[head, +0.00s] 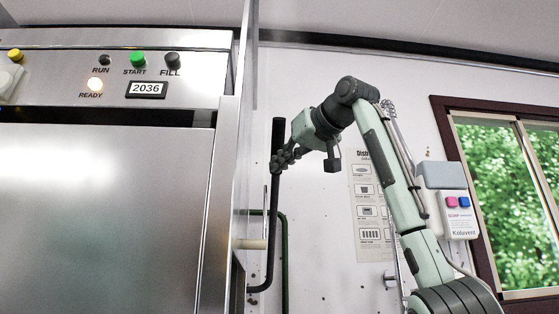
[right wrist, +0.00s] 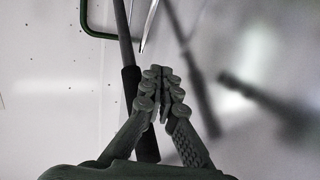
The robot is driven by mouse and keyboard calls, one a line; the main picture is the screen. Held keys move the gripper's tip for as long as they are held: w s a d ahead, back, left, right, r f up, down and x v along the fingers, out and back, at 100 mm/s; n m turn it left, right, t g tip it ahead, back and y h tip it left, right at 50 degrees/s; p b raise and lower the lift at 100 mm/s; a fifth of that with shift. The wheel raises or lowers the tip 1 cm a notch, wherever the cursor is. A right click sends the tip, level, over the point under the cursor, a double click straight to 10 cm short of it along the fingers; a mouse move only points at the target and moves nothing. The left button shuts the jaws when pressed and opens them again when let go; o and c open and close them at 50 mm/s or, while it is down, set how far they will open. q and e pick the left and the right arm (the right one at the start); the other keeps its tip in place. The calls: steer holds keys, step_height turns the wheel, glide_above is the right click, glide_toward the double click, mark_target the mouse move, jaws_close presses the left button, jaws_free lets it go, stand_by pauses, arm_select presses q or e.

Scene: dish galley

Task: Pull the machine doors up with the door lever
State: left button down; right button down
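The door lever (head: 277,190) is a dark upright bar at the right side of the steel machine, bending toward the machine at its foot. Its thick black grip also shows in the right wrist view (right wrist: 131,82). The machine door (head: 100,210) is a broad steel panel below the control panel, with a dark gap above it. My right gripper (head: 277,162) is at the lever's upper part. In the wrist view its fingertips (right wrist: 160,74) are together, and the grip passes beside and behind the left finger, not between the fingertips. I cannot tell whether they touch. My left gripper is out of view.
The control panel (head: 120,66) has a lit READY lamp and a 2036 display. A dark green pipe (head: 284,250) runs behind the lever. A wall poster (head: 369,215), a soap dispenser (head: 458,215) and a window (head: 508,190) are to the right.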

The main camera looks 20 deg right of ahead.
steer(key=b+v, duration=0.1)
steer(key=v, duration=0.9)
steer(key=shift+b, duration=0.35)
stand_by(0.6)
